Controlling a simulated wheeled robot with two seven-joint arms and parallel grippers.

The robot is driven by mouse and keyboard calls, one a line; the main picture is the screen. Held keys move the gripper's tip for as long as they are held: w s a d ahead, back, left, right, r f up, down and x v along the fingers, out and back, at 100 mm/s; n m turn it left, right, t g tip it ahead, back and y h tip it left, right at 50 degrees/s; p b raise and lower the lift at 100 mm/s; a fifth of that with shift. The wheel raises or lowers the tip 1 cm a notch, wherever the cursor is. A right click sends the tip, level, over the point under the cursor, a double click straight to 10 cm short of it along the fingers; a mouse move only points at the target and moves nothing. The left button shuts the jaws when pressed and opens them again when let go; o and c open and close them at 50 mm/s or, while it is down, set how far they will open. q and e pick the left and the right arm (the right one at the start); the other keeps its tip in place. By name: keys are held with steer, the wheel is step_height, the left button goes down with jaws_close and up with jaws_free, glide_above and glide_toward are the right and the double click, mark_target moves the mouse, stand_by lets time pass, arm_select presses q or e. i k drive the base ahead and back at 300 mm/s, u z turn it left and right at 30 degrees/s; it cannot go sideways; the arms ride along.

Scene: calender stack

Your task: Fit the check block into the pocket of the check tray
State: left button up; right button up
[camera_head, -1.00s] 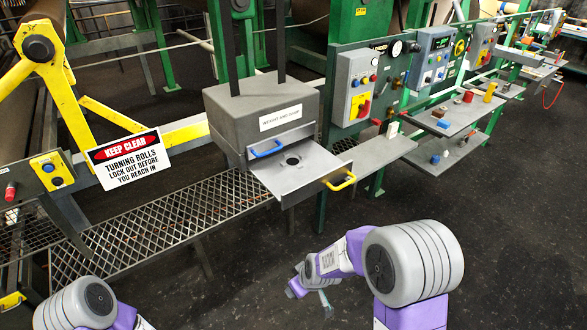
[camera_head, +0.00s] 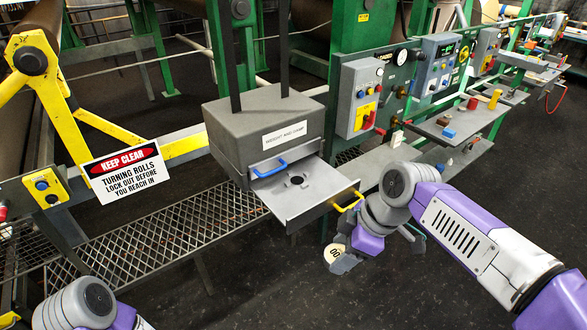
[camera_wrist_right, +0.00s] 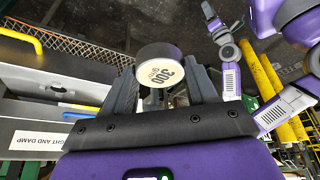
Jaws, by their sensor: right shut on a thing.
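The check block is a short round disc with a dark side and a cream face marked 300; it shows in the right wrist view (camera_wrist_right: 160,72) and partly in the head view (camera_head: 334,254). My right gripper (camera_head: 345,262) is shut on it, with a finger on each side in the wrist view (camera_wrist_right: 166,88). The check tray (camera_head: 275,197) is pulled out from under a grey box, with a dark round pocket (camera_head: 297,180) in its floor. The block is off the tray, just beyond its yellow-handled front edge, and appears tilted. My left gripper is out of view.
The tray has a yellow handle (camera_head: 348,202) in front and a blue handle (camera_head: 268,169) behind. The grey box (camera_head: 262,118) overhangs the back. A grey shelf (camera_head: 385,168) and control panels (camera_head: 362,97) stand to the right. Open floor lies in front.

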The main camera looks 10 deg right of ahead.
mark_target(296, 181)
steer(key=i, duration=1.25)
